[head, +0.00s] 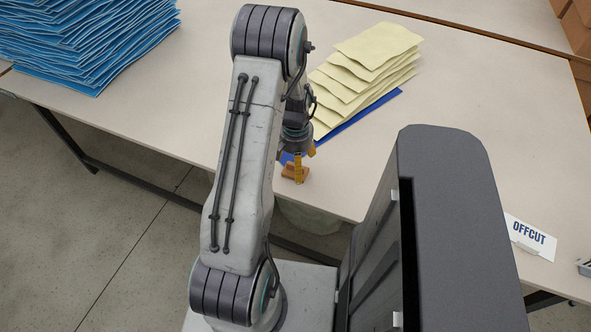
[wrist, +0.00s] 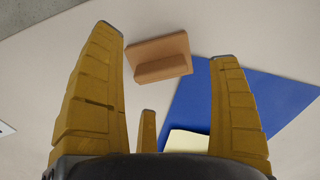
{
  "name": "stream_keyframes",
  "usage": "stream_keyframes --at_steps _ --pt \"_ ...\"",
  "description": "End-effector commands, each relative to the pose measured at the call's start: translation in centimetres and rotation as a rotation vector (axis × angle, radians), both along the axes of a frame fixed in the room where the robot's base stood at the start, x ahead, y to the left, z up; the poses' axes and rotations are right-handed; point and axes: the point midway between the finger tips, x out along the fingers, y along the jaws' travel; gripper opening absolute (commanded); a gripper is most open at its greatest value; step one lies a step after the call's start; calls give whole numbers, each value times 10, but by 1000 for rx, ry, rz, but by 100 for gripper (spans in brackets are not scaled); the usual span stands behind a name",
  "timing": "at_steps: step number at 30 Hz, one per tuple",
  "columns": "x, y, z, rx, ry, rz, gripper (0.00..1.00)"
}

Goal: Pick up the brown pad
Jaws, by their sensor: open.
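The brown pad (wrist: 160,58) is a flat brown block with a raised ridge along one side. It lies on the table near the front edge, and in the head view it shows small (head: 288,171), partly covered by a yellow finger. My gripper (wrist: 166,45) has yellow fingers spread wide and nothing between them. In the wrist view the pad sits between and beyond the two larger fingertips, apart from them. In the head view my gripper (head: 299,160) points down right at the pad; whether a finger touches it I cannot tell.
A blue sheet (head: 355,121) lies beside the pad, with a stack of pale yellow sheets (head: 370,62) on it. A blue stack (head: 85,35) stands at the back left. An OFFCUT sign (head: 529,237) stands at the right. The table (head: 185,95) between the stacks is clear.

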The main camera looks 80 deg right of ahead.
Motion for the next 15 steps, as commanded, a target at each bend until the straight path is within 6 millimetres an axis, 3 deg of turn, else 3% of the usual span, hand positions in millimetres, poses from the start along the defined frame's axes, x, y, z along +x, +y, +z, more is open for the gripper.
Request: stream_keyframes --at_steps 6,15 --pt "0 0 -17 0 0 1 83" --pt "0 0 -19 -1 0 1 84"
